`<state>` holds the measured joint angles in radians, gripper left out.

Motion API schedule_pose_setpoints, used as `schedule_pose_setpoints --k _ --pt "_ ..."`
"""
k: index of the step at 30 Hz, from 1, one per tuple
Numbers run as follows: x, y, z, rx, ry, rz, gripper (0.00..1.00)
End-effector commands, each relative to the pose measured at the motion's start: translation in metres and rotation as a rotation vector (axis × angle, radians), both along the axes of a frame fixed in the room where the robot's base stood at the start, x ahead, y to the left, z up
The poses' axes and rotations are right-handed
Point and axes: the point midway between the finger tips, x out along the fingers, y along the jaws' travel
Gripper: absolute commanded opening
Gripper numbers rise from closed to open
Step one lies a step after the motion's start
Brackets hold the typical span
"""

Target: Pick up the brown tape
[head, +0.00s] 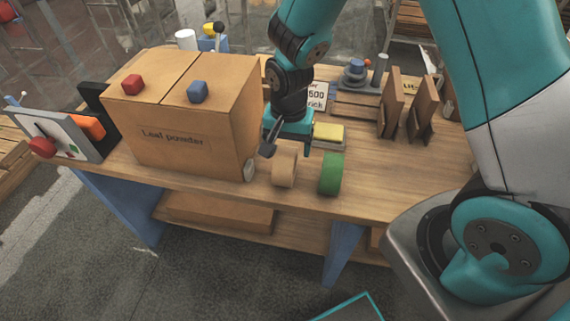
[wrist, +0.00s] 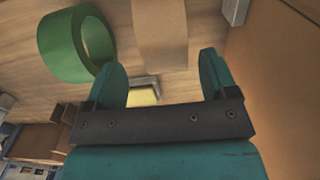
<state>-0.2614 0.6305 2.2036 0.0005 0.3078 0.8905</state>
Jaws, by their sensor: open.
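The brown tape (head: 285,167), a tan roll standing on its edge, is on the wooden table near its front, beside the box. It also shows in the wrist view (wrist: 160,32), at the top, cut off by the frame edge and beyond the fingertips. My gripper (head: 287,143) is open just above and behind the tape in the head view. In the wrist view my gripper (wrist: 165,75) has its two fingers apart with nothing held between them. A green tape roll (head: 330,174) stands just right of the brown tape, and shows in the wrist view (wrist: 78,45).
A large cardboard box (head: 185,130) labelled "Leaf powder" stands close left of the tape. A yellow-topped block (head: 329,133) lies behind the rolls. Brown upright holders (head: 392,105) stand at right. The table's front right is clear.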

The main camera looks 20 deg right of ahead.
Motion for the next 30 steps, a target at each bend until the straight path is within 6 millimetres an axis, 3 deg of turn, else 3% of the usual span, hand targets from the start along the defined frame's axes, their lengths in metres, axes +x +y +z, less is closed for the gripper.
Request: schedule_pose_setpoints --k 5,15,23,26,30 --pt "0.001 0.0 -0.01 0.0 0.001 0.0 0.79" --pt "0.005 0.003 -0.053 0.0 0.002 0.001 0.79" --pt "0.006 0.003 -0.057 0.001 -0.001 0.001 0.79" --pt "0.006 0.003 -0.057 0.001 -0.001 0.001 0.6" --pt "0.006 0.003 -0.057 0.001 -0.001 0.001 0.28"
